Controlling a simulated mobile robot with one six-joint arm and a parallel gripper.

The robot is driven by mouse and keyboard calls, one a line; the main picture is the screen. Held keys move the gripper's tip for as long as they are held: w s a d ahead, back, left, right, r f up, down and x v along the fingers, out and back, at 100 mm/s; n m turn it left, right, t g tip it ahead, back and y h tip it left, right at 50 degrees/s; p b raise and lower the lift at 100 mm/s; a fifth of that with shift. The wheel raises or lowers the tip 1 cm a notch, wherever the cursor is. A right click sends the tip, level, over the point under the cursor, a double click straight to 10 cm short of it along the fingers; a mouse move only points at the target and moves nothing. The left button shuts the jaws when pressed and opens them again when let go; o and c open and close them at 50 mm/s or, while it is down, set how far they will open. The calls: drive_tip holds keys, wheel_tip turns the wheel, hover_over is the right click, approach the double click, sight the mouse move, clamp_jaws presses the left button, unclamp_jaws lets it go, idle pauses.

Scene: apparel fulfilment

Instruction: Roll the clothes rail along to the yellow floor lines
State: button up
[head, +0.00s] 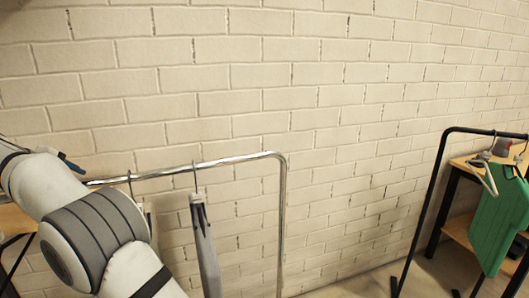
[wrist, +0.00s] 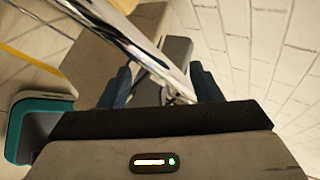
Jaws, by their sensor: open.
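The clothes rail (head: 240,160) is a chrome tube frame in front of the brick wall in the head view. A grey garment (head: 206,250) hangs from it on a clip hanger, with another hanger to its left. My gripper (wrist: 163,80) is open in the wrist view, with its two blue fingers apart. The rail's chrome tube (wrist: 130,36) passes between the fingers; I cannot tell whether either touches it. In the head view my arm covers the rail's left end. A yellow floor line (wrist: 36,61) runs across the floor at the left of the wrist view.
At the right of the head view stands a black rail (head: 426,205) with a green shirt (head: 496,225) and empty hangers. A wooden shelf unit (head: 458,231) stands behind it. The brick wall (head: 350,130) runs close behind the chrome rail. Some bare floor shows between the two rails.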

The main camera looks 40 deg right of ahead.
drive_tip(key=p+v, duration=0.2)
drive_tip(key=v, duration=0.4)
idle(0.6)
drive_tip(key=s+d+f+n+g+y, duration=0.2)
drive_tip(key=s+d+f+n+y, duration=0.15)
drive_tip(key=s+d+n, duration=1.2)
drive_tip(key=s+d+f+n+y, duration=0.1)
drive_tip(key=s+d+f+n, duration=0.1)
drive_tip(key=s+f+n, duration=0.2)
drive_tip(key=s+d+f+n+y, duration=0.1)
drive_tip(key=s+f+n, duration=0.3)
drive_tip(key=s, duration=0.7)
drive_tip(key=s+d+f+n+g+y, duration=0.1)
drive_tip(key=s+d+f+n, duration=0.3)
drive_tip(key=s+f, duration=0.2)
drive_tip(key=shift+s+n, duration=0.35)
drive_tip(key=shift+s, duration=0.35)
